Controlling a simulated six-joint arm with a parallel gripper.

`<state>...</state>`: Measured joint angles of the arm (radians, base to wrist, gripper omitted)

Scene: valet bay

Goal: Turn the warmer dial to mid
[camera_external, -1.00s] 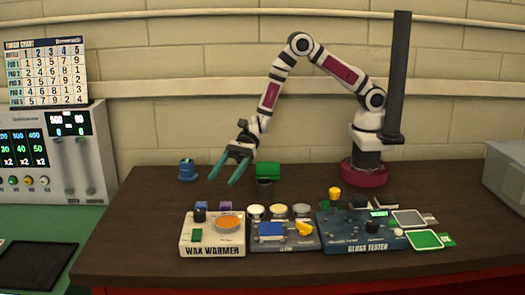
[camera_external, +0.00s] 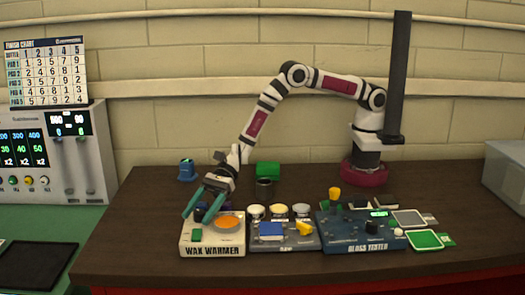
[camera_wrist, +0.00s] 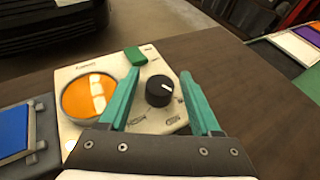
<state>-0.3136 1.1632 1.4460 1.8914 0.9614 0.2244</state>
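The wax warmer (camera_external: 212,250) is a cream box with an orange wax pot (camera_external: 229,222) and a green switch (camera_external: 196,235). In the wrist view its black dial (camera_wrist: 158,91) carries a white pointer line aimed roughly to the right. The dial also shows in the external view (camera_external: 200,212), partly hidden by my gripper. My gripper (camera_external: 202,218) has teal fingers and is open above the warmer. In the wrist view my gripper (camera_wrist: 161,93) has one finger on each side of the dial, with gaps between. I cannot tell the height of the fingertips over the dial.
To the right stand a device with a blue pad (camera_external: 271,230) and the gloss tester (camera_external: 345,243). A blue cup (camera_external: 186,170), a dark cup (camera_external: 264,188) and a green block (camera_external: 268,169) stand behind. The table left of the warmer is clear.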

